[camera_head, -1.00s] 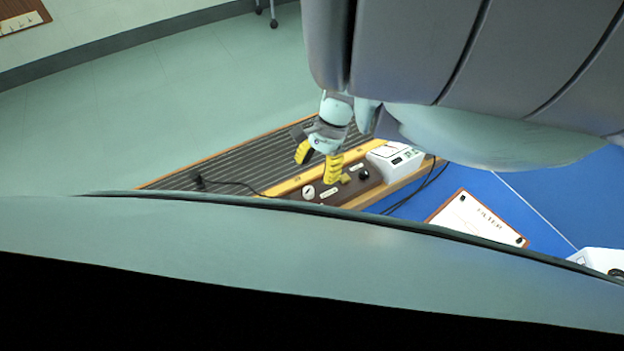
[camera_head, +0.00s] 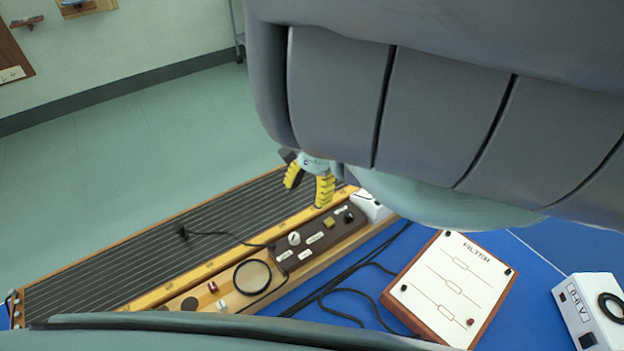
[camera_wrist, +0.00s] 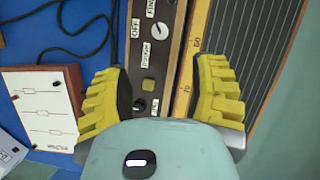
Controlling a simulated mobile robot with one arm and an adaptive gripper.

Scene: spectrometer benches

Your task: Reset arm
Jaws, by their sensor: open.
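My gripper (camera_head: 309,186) has yellow ridged fingers and shows below my grey arm in the head view. Its fingers are spread apart and hold nothing. In the wrist view my gripper (camera_wrist: 160,105) shows one yellow finger on each side, with a gap between them. Beneath that gap lie the brown control panel (camera_wrist: 158,55) and the wooden scale rail (camera_wrist: 197,45) of the bench. In the head view the gripper is over the far right part of this bench, near the control panel (camera_head: 318,243). My arm hides what lies behind it.
A ribbed dark board (camera_head: 150,250) runs along the bench. Black cables (camera_head: 345,275) lie on the blue tabletop (camera_head: 540,245). A white circuit board in a wooden frame (camera_head: 455,285) and a white box (camera_head: 590,310) are at right. Open floor (camera_head: 120,150) lies beyond the bench.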

